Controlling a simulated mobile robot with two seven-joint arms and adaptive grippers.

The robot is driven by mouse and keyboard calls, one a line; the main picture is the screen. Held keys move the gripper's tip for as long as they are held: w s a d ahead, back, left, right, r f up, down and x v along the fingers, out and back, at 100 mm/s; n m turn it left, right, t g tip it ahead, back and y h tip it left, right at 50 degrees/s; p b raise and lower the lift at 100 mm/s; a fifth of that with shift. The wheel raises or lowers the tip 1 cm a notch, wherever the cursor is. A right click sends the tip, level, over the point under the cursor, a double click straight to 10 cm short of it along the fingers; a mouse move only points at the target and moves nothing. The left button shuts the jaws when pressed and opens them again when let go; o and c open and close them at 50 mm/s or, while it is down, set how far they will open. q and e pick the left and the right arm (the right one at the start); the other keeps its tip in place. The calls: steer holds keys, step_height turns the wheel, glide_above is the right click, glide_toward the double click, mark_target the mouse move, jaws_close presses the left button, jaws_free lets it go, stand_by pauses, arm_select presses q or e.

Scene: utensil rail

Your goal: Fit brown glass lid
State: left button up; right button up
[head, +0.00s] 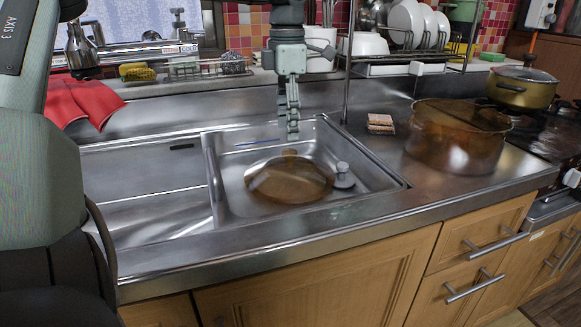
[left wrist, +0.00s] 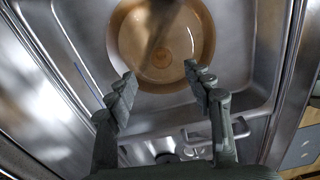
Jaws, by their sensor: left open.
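The brown glass lid (head: 280,188) lies in the sink basin with its knob up; it also shows in the left wrist view (left wrist: 196,62). A brown glass pot (head: 455,150) stands on the counter right of the sink. My left gripper (head: 292,132) points down above the lid, its fingertips a little over the knob in the head view. In the left wrist view the open, empty fingers (left wrist: 161,84) are apart, and the lid is beyond them toward the top. My right gripper is not in view.
The sink's rim (head: 395,178) surrounds the basin, with a small metal stopper (head: 343,178) beside the lid. A sponge-like stack (head: 380,123) lies between sink and pot. A gold pot (head: 522,88) sits on the stove. A dish rack is behind. The left drainboard is clear.

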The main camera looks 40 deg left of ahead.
mark_target(290, 151)
arm_select(q)
steer(key=f, duration=0.6)
steer(key=shift+d+f+p, duration=0.25)
steer(key=shift+f+p, duration=0.05)
steer(key=shift+f, duration=0.25)
steer(key=shift+w, duration=0.1)
steer(key=shift+c, duration=0.2)
jaws_close()
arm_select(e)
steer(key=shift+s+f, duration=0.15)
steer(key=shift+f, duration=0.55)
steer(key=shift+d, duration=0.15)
